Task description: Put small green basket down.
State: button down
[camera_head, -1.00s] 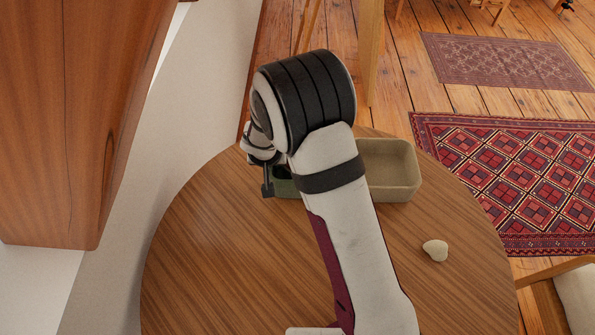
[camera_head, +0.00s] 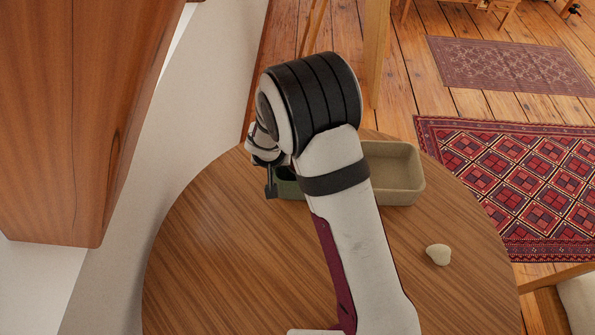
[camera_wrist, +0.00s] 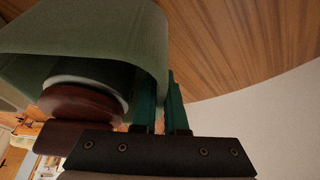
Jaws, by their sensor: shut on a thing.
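The small green basket (camera_head: 288,184) is mostly hidden behind my arm in the head view, at the far left part of the round table (camera_head: 215,245). In the wrist view the basket (camera_wrist: 95,30) fills the upper left. My gripper (camera_head: 270,185) is shut on the basket's wall; its teal fingers (camera_wrist: 161,100) show on either side of that wall in the wrist view. A dark reddish-brown round thing with a pale rim (camera_wrist: 82,103) shows at the basket's opening. Whether the basket's underside touches the table cannot be told.
A beige tray (camera_head: 397,196) stands on the table just right of the basket, partly behind my arm. A small pale stone-like object (camera_head: 438,254) lies at the right. The table's left and front left are clear. A white wall (camera_head: 205,95) and wooden cabinet (camera_head: 75,120) are at the left.

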jog(key=shift+r, duration=0.1)
notch_tip(320, 180, up, 10)
jog(key=shift+d+r, duration=0.1)
jog(key=s+d+r, duration=0.2)
jog(key=d, duration=0.8)
jog(key=s+d+r, duration=0.2)
jog(key=d, duration=0.8)
jog(key=s+d+r, duration=0.2)
jog(key=d, duration=0.8)
jog(key=w+a+f, duration=0.2)
jog(key=a+f, duration=0.1)
jog(key=w+a+f, duration=0.2)
jog(key=a+f, duration=0.1)
jog(key=f, duration=0.1)
jog(key=w+a+f, duration=0.3)
jog(key=shift+a+f, duration=0.1)
jog(key=shift+f, duration=0.25)
jog(key=shift+f, duration=0.25)
